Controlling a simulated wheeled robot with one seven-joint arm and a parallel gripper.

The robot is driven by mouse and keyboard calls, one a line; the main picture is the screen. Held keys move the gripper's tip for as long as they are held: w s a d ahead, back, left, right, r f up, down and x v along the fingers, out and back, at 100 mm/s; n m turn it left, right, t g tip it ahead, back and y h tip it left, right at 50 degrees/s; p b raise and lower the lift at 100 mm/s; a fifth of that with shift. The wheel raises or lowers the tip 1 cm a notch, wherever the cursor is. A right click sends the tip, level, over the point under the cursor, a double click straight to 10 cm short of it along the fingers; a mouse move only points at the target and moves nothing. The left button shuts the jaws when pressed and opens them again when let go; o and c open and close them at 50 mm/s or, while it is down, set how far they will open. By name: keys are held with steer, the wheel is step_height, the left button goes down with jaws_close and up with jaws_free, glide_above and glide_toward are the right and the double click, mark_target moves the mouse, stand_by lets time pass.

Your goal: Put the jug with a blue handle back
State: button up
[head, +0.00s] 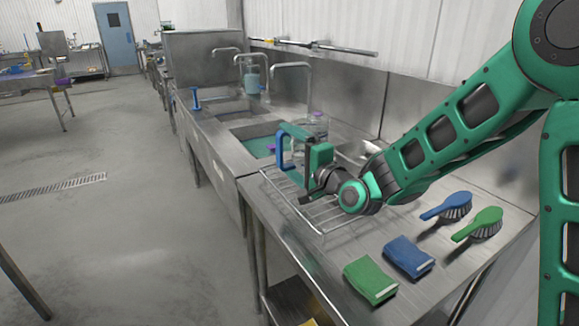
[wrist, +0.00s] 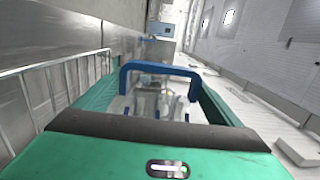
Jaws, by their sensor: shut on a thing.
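The jug's blue handle (head: 284,148) shows at the fingers of my gripper (head: 296,140), above the wire rack near the sink edge. In the wrist view the blue handle (wrist: 160,69) spans between the two green fingers of my gripper (wrist: 155,98), and the gripper is shut on it. The jug's body is clear and hard to make out. A faint transparent shape shows behind the gripper in the head view, but I cannot tell whether it is the held jug.
The wire rack (head: 325,216) lies on the steel counter (head: 300,255). A sink with teal water (head: 258,146) is beyond it. A blue brush (head: 447,206), a green brush (head: 479,223), a blue sponge (head: 409,256) and a green sponge (head: 370,279) lie on the right.

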mark_target(290, 166)
steer(key=shift+w+d+f, duration=0.1)
steer(key=shift+d+f, duration=0.05)
steer(key=shift+f, duration=1.9)
steer(key=o, duration=1.5)
steer(key=shift+f, duration=0.15)
